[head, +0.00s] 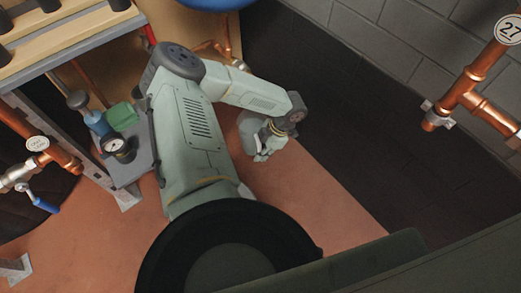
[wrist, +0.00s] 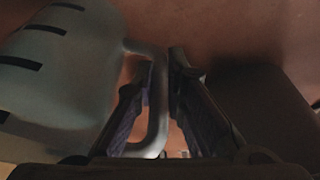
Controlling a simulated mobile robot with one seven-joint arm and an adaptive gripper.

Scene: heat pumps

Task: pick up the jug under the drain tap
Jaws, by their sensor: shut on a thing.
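The jug (wrist: 55,65) fills the left of the wrist view, pale grey-green with dark graduation marks on its side. Its loop handle (wrist: 157,120) runs between the two fingers of my gripper (wrist: 162,75). My gripper is shut on that handle. In the head view my gripper (head: 264,156) is low over the reddish floor, and a pale part of the jug (head: 247,126) shows beside it, mostly covered by my arm. I cannot tell whether the jug touches the floor. The drain tap is not clearly visible.
Copper pipe (head: 226,40) runs behind my arm. A shelf with a gauge (head: 118,149), a blue bottle (head: 97,122) and a green box (head: 121,116) stands at left. A dark wall base (head: 350,120) lies close on the right. The reddish floor (head: 310,195) is clear in front.

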